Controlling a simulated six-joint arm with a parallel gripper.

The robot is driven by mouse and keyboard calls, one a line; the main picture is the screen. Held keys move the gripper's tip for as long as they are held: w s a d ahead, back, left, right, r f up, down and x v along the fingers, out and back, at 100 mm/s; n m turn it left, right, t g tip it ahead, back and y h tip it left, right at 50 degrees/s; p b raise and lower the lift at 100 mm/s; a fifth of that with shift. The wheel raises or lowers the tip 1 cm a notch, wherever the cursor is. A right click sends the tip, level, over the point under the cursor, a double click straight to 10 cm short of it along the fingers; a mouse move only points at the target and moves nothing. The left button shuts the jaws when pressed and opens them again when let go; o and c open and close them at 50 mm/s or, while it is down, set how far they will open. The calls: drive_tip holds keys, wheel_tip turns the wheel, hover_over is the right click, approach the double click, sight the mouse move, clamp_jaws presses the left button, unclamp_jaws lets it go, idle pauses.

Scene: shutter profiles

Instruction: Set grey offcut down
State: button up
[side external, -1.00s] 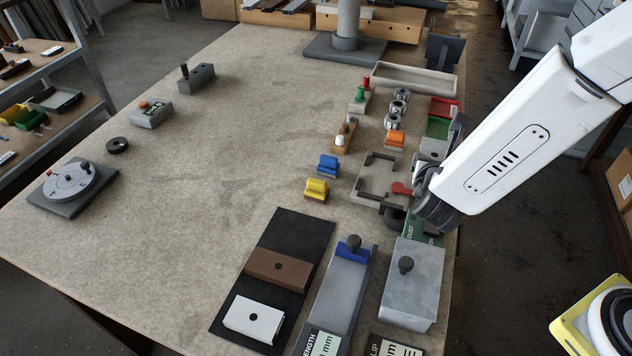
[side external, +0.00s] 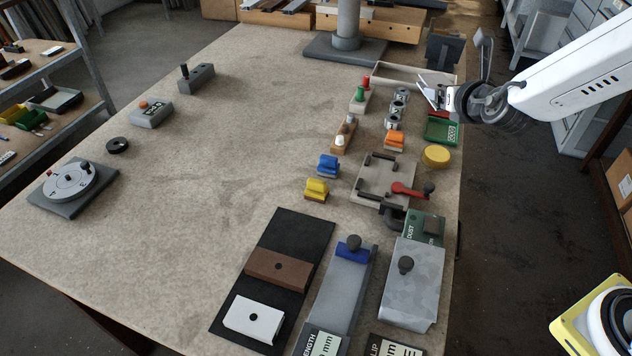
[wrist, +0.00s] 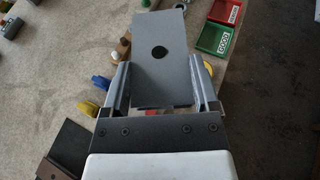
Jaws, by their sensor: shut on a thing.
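The grey offcut (wrist: 163,78) is a flat grey piece with a dark round hole, seen in the wrist view. My gripper (wrist: 160,66) is shut on it, with one finger along each side. In the side view my gripper (side external: 432,92) is over the far right part of the table, near the bins. The offcut is hard to make out there, and its exact height above the table cannot be told. A green bin (side external: 440,130) lies just below the gripper.
A beige tray (side external: 400,74) lies behind the gripper. Round metal parts, an orange block (side external: 394,141) and a yellow disc (side external: 436,156) stand nearby. A fixture with a red lever (side external: 405,189) is nearer the front. The middle of the table is clear.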

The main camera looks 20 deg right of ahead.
idle(0.3)
drive_tip(key=shift+s+a+f+m+h, duration=0.15)
drive_tip(key=shift+a+f+m+h, duration=0.15)
drive_tip(key=shift+a+f, duration=0.35)
drive_tip(key=shift+s+a+f+m+g+h, duration=0.55)
drive_tip(key=shift+s+a+f+m+h, duration=0.35)
drive_tip(key=shift+s+f, duration=0.5)
drive_tip(key=shift+s+a+f+m+g+h, duration=0.5)
drive_tip(key=shift+s+a+f+m+h, duration=0.4)
drive_tip(key=shift+s+f, duration=0.5)
drive_tip(key=shift+s+a+f+m+g+h, duration=0.65)
drive_tip(key=shift+s+a+f, duration=0.4)
drive_tip(key=shift+s+f, duration=0.35)
drive_tip(key=w+f, duration=0.2)
drive_tip(key=w, duration=0.2)
drive_tip(key=w+a+f, duration=0.1)
drive_tip(key=w+f, duration=0.2)
drive_tip(key=w, duration=0.1)
drive_tip(key=w+f, duration=0.2)
drive_tip(key=w, duration=0.1)
drive_tip(key=shift+w+a+f, duration=0.2)
drive_tip(key=shift+w+a, duration=0.1)
drive_tip(key=shift+w, duration=0.1)
drive_tip(key=shift+w+a+f, duration=0.1)
drive_tip(key=shift+w+f, duration=0.45)
drive_tip(key=shift+f, duration=0.1)
